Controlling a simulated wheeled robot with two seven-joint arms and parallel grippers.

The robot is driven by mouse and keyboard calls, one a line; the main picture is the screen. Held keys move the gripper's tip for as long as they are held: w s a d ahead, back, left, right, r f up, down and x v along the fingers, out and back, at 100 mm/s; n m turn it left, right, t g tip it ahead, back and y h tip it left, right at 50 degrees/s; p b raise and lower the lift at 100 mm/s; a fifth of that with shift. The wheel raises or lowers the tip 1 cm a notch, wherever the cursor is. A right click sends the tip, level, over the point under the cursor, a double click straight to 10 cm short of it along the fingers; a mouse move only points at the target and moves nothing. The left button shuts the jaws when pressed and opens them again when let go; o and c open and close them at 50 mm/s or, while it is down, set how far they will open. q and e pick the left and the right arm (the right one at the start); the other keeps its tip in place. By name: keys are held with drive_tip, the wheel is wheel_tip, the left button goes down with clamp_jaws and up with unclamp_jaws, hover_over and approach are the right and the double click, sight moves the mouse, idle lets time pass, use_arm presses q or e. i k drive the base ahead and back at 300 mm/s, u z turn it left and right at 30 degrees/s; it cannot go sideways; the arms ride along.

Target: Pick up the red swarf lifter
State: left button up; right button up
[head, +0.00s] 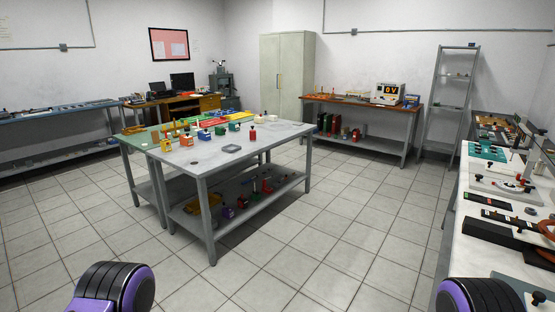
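A small upright red object (252,134) stands on the grey table top (290,130) in the middle of the room. Another red item (267,186) stands on that table's lower shelf. Both are far off and small, so I cannot tell which is the red swarf lifter. Neither of my grippers shows in the head view. Only rounded black and purple parts of mine show at the bottom left and bottom right.
Yellow, orange, blue and green blocks stand on the table. A long white bench (470,240) with tools runs along the right. A wooden-topped bench (345,102), a cabinet (287,70) and a metal rack (447,100) stand behind. The tiled floor (330,250) is clear.

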sight(252, 133)
drive_tip(key=u, duration=0.3)
drive_tip(key=i, duration=2.75)
drive_tip(key=z, duration=0.05)
